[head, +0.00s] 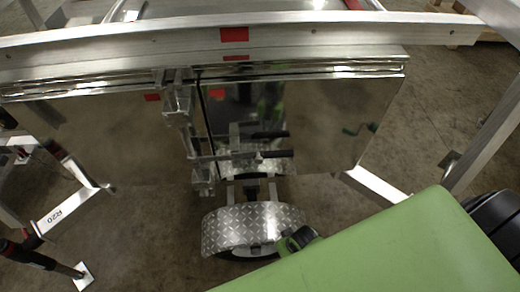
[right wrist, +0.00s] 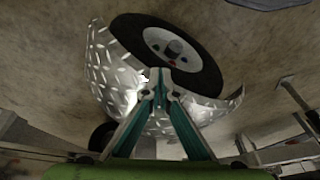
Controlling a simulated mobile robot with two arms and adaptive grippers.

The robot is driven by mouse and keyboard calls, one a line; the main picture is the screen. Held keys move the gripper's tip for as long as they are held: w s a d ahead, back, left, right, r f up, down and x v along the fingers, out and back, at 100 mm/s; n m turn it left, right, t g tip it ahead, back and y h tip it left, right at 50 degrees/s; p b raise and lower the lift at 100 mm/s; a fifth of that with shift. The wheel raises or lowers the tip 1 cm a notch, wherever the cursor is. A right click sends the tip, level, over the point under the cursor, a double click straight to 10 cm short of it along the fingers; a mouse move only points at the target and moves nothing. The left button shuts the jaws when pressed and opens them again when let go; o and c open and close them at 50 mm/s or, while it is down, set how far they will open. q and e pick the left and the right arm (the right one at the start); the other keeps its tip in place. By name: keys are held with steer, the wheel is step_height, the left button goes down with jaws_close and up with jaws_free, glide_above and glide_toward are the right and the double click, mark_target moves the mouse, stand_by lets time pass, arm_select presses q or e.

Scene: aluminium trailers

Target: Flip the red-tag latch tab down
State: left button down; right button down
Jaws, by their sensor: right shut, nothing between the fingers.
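A red tag (head: 234,34) sits on the aluminium top rail of the trailer in the head view, with a smaller red strip (head: 236,57) just below it. A metal latch assembly (head: 177,103) hangs at the front of the shiny panel, left of the tag. I cannot make out which part is the tab or how it is set. My right gripper (right wrist: 160,73) is shut and empty in the right wrist view, in front of the diamond-plate fender; I cannot tell whether it touches. My left gripper is not in view.
The diamond-plate fender (head: 252,228) and its wheel (right wrist: 182,55) stand below the panel (head: 330,115). A support leg marked R20 (head: 62,213) is at left. Bare concrete floor shows on both sides.

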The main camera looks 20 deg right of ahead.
steer(key=w+a+r+t+p, duration=0.1)
steer(key=w+a+r, duration=0.1)
steer(key=w+r, duration=0.9)
step_height(320, 180, up, 38)
steer(key=m+g+p, duration=0.2)
steer(key=m+p, duration=0.1)
steer(key=m, duration=0.2)
glide_above(259, 159)
steer(key=s, duration=0.3)
steer(key=shift+d, duration=0.35)
steer(key=shift+f+n, duration=0.1)
steer(key=shift+n, duration=0.2)
steer(key=f, duration=0.4)
steer(key=w+f+p, duration=0.1)
steer(key=f, duration=0.4)
steer(key=w+f, duration=0.1)
steer(key=f, duration=0.3)
steer(key=shift+w+a+f, duration=0.25)
steer(key=shift+f, duration=0.05)
